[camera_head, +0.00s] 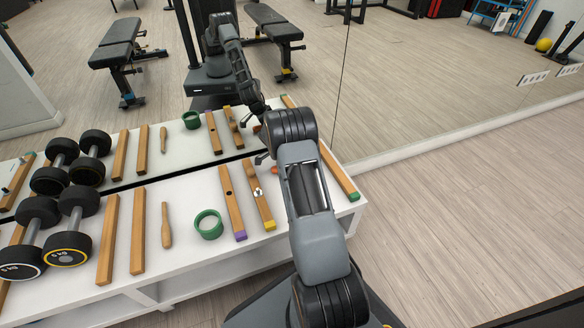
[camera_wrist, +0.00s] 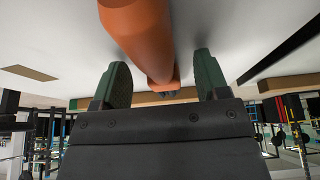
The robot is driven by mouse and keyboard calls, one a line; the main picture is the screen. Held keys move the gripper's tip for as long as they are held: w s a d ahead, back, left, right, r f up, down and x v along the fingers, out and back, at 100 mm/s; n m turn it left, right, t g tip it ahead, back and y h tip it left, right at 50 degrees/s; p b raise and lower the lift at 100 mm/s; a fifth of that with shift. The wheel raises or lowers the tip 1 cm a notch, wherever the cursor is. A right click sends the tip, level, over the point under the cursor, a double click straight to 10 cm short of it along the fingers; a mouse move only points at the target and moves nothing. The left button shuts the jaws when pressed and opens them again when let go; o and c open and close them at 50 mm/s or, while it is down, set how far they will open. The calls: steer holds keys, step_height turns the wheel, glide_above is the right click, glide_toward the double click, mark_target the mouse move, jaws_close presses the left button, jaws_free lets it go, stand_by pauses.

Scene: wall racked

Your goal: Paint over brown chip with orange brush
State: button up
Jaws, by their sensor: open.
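An orange, rounded object, apparently the orange brush (camera_wrist: 140,35), fills the top middle of the wrist view and narrows toward the space between my fingers. A small bit of orange (camera_head: 275,170) shows beside my arm in the head view. My gripper (camera_head: 262,158) is open at the back of the white table; its two green fingers stand apart in the wrist view (camera_wrist: 162,82), and I cannot tell whether they touch the brush. A dark brown spot, possibly the brown chip (camera_head: 228,190), is on the purple-ended wooden bar (camera_head: 235,210). My arm hides part of the table.
A yellow-ended bar (camera_head: 264,208) with a pale-and-dark mark lies beside it. A green ring (camera_head: 208,224), a wooden club (camera_head: 166,226), plain bars (camera_head: 138,231) and dumbbells (camera_head: 68,248) occupy the white table (camera_head: 185,265). A green-ended bar (camera_head: 338,172) lies right of my arm. A mirror stands behind.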

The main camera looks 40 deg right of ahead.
steer(key=shift+c, duration=0.3)
steer(key=c, duration=1)
steer(key=shift+r, duration=0.1)
steer(key=shift+r+p, duration=0.3)
steer(key=shift+r, duration=0.1)
step_height(320, 180, up, 2)
steer(key=shift+r+p, duration=0.2)
steer(key=shift+p, duration=0.55)
steer(key=s+a+r+p, duration=0.1)
steer(key=s+r, duration=0.2)
steer(key=s, duration=0.1)
steer(key=s+a+r+p, duration=0.2)
steer(key=s+r, duration=0.1)
steer(key=s, duration=0.2)
steer(key=s+a+r+p, duration=0.1)
steer(key=s+r, duration=0.2)
steer(key=s, duration=0.1)
steer(key=shift+s+a+r, duration=0.15)
steer(key=shift+a+r, duration=0.05)
steer(key=shift+r, duration=0.15)
